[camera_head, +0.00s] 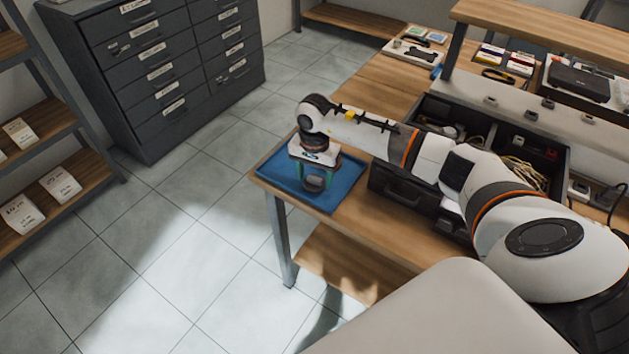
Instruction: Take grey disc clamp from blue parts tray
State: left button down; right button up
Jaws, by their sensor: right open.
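The blue parts tray (340,192) lies on the near left corner of the wooden workbench. The grey disc clamp (314,184) sits in the tray, partly covered from above by my right gripper. My right gripper (312,180) points down over the tray. Its greenish fingers are apart, one on each side of the clamp as seen from here. I cannot tell whether they touch it. My left gripper is not in view.
A black toolbox (402,190) with cables and tools stands right of the tray, under my right forearm. A grey drawer cabinet (165,75) stands at the back left and a wooden shelf (75,185) at the left. The tiled floor between is clear.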

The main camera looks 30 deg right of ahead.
jog(key=shift+c, duration=0.3)
jog(key=c, duration=0.7)
jog(key=shift+o, duration=0.2)
jog(key=shift+r, duration=0.1)
